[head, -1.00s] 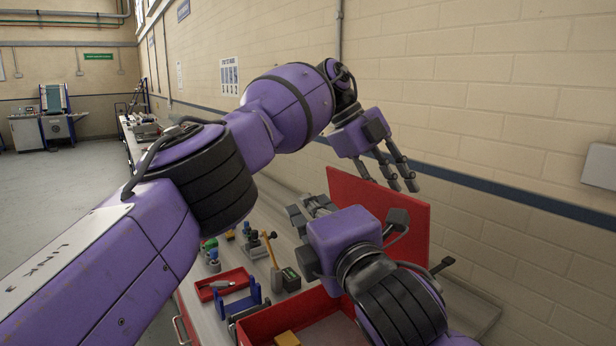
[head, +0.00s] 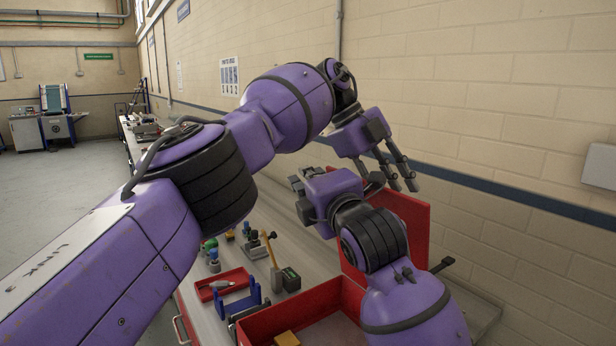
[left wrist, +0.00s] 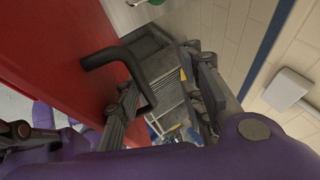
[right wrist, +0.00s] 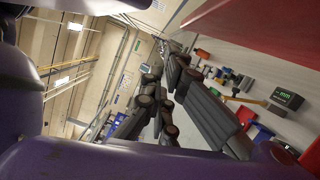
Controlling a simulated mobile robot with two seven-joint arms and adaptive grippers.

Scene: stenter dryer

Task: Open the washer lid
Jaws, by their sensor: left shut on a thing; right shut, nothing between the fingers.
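The red lid (head: 407,218) stands raised, roughly upright, at the back of an open red box (head: 290,312) in the head view. Its red face (left wrist: 50,60) fills the left of the left wrist view, with a black bent handle (left wrist: 104,57). My left gripper (head: 402,172) is beside the lid's top edge, its fingers (left wrist: 165,105) on either side of the handle's end; the contact itself is unclear. My right gripper (head: 300,182) is in front and left of the lid, shut and empty. Its fingers (right wrist: 170,95) show in the right wrist view, partly under a red panel (right wrist: 265,25).
A yellow block (head: 287,339) lies inside the box. On the bench left of it are a red tray (head: 222,287), a blue stand (head: 250,298), a mallet (head: 270,248) and a dark meter (head: 291,279). A brick wall runs close behind the lid.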

